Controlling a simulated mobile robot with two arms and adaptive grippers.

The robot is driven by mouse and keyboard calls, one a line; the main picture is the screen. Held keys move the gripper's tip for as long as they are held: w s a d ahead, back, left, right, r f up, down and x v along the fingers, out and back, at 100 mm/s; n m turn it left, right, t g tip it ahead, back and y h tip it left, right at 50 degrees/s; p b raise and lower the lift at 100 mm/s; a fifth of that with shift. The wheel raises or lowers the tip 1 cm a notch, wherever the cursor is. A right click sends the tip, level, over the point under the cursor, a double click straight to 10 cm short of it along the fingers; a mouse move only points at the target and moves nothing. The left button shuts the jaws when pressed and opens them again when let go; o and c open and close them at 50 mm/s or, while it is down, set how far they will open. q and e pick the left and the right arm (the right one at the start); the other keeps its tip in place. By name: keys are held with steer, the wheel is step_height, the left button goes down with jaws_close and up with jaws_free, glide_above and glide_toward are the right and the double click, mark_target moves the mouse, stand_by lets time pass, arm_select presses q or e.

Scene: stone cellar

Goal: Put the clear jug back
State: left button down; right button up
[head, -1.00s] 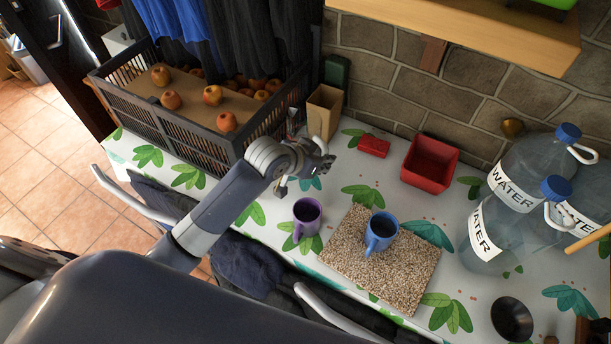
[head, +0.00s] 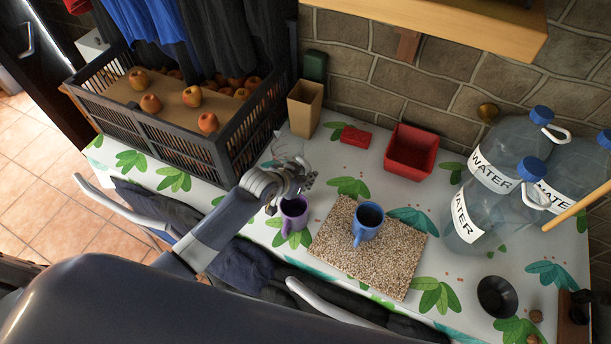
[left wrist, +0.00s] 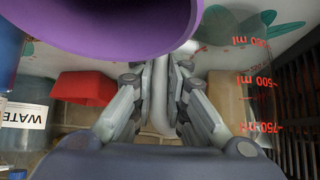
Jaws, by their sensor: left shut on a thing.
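The clear jug (left wrist: 245,75) fills the right side of the left wrist view, with red millilitre marks on its see-through wall. In the head view it shows only faintly (head: 288,146), behind my left gripper. My left gripper (head: 304,178) is shut on the jug's handle, which shows between the fingers (left wrist: 162,95) in the left wrist view. I cannot tell whether the jug's base touches the table. A purple mug (head: 294,214) stands just in front of the gripper; it looms large at the top of the left wrist view (left wrist: 120,25). My right gripper is not in view.
A blue mug (head: 367,222) stands on a speckled board (head: 390,262). Behind are a red bin (head: 411,149), a red block (head: 356,137) and a tan carton (head: 305,108). A black crate of apples (head: 160,135) is left, water bottles (head: 500,160) right, a dark bowl (head: 497,296) front right.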

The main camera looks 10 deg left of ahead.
arm_select(q)
steer(key=shift+f, duration=0.15)
steer(key=c, duration=1.6)
jaws_free()
steer(key=shift+r, duration=0.2)
steer(key=v, duration=1.2)
steer(key=shift+b, duration=0.3)
